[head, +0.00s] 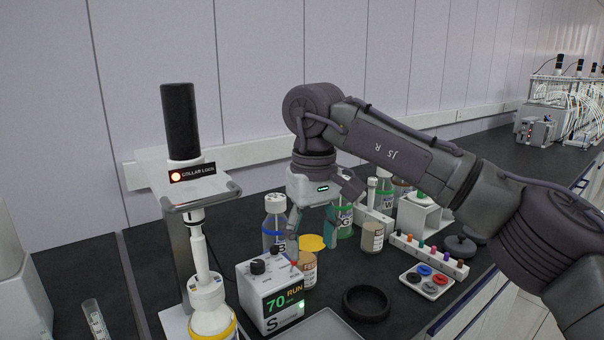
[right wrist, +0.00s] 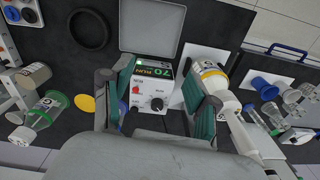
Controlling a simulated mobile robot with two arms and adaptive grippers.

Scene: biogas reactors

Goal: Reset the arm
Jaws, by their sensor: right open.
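My right gripper (head: 314,238) hangs with its fingers pointing down over the bench, between the blue-ringed bottle (head: 274,230) and the green-ringed bottle (head: 346,222). Its fingers are apart, with nothing visible between them. In the right wrist view, the green-padded fingers of this gripper (right wrist: 160,98) spread on either side of the control box (right wrist: 155,92), seen beyond them. That box (head: 272,296) shows "70 RUN" and a lit green light in the head view. My right arm reaches in from the right. My left gripper is in neither view.
A "COLLAR LOCK" stand (head: 185,200) and a yellow-ringed bottle (head: 212,320) stand at left. Nearby are a small labelled jar (head: 307,268), a yellow disc (head: 312,243), a black ring (head: 366,303), a cap tray (head: 427,281) and a vial rack (head: 430,254). A wall lies behind.

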